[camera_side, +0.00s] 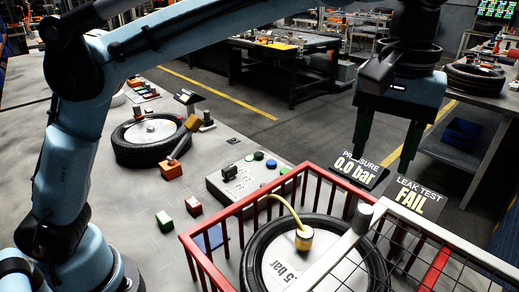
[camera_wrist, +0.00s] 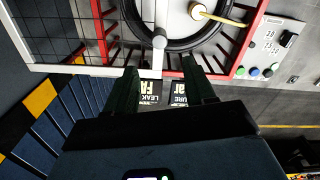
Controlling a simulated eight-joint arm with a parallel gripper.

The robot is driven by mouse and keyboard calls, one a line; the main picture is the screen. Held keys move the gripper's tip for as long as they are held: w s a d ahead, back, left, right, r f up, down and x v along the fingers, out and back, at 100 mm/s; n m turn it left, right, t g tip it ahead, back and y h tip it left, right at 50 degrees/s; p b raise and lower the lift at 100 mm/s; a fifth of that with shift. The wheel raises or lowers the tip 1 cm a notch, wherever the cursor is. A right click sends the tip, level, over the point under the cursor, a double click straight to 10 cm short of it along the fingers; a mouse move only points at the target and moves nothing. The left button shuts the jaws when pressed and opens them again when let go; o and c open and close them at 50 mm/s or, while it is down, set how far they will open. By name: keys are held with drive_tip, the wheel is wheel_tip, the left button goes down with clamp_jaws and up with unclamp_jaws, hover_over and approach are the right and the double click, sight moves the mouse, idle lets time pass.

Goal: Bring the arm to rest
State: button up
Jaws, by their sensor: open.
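My gripper (camera_side: 382,160) hangs at the upper right in the side view, above and behind the red cage, with its two dark green fingers pointing down. The fingers stand well apart with nothing between them, and they also show in the wrist view (camera_wrist: 160,66). Two small display signs are near it: a pressure sign (camera_side: 356,168) reading 0.0 bar and a leak test sign (camera_side: 411,199) reading FAIL. In the wrist view the signs show between and beyond the fingers. My blue arm spans the top of the side view.
A red cage (camera_side: 250,201) holds a tyre (camera_side: 255,248) with a yellow hose fitting (camera_side: 304,240) on it. A grey control box (camera_side: 225,185) with buttons stands beside the cage. Another tyre (camera_side: 128,155) lies on the table at left. Open floor lies behind.

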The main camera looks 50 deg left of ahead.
drive_tip(key=shift+a, duration=0.1)
drive_tip(key=s+a+f+m+t+h, duration=0.1)
drive_tip(key=a+f+t, duration=0.2)
drive_tip(key=a, duration=1.2)
drive_tip(key=s+a+f+m+t+y, duration=0.1)
drive_tip(key=s+a+f+t, duration=0.3)
drive_tip(key=s+a+f, duration=0.4)
drive_tip(key=a+f+m, duration=0.1)
drive_tip(key=a+f, duration=0.2)
